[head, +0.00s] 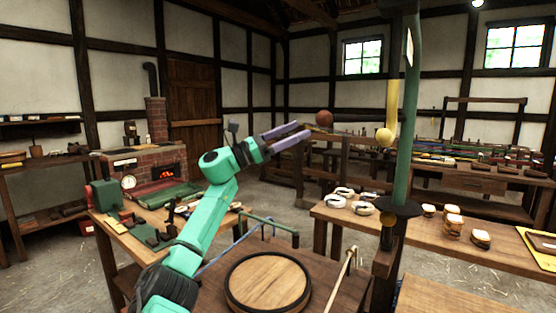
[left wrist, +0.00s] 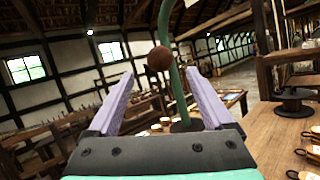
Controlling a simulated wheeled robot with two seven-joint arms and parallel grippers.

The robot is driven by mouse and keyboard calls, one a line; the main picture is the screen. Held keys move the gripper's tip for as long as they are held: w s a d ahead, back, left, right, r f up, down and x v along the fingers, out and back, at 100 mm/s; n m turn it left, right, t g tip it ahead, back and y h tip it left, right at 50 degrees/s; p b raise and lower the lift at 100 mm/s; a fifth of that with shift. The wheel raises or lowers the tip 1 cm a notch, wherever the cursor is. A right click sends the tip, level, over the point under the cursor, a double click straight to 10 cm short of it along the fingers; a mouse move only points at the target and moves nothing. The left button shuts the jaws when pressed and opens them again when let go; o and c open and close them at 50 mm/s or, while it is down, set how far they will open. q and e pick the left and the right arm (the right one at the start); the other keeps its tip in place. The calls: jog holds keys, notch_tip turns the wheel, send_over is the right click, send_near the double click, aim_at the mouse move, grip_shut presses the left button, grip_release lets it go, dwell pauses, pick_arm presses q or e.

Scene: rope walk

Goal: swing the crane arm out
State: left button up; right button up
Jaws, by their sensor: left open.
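The green post of the crane (head: 404,150) stands at the right of the middle in the head view, rising from a dark round base. It also shows in the left wrist view (left wrist: 178,90), curving near its top. A reddish-brown ball (head: 324,118) is just beyond my left gripper (head: 303,131). In the left wrist view the ball (left wrist: 159,57) appears between the two lilac fingers, near their tips. The fingers are apart and hold nothing. How the ball joins the crane is not clear. My right gripper is not in view.
A yellow bar (head: 392,100) with a yellow ball (head: 384,135) hangs beside the post. A round wooden lid (head: 268,283) lies on the near bench. White rope coils (head: 343,192) and several small spools (head: 454,225) stand on the right bench. A brick forge (head: 140,162) is at left.

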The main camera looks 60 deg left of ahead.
pick_arm(q)
jog(key=b+v, duration=0.2)
jog(key=v, duration=0.3)
jog(key=shift+s+a+f, duration=0.1)
jog(key=shift+s, duration=0.1)
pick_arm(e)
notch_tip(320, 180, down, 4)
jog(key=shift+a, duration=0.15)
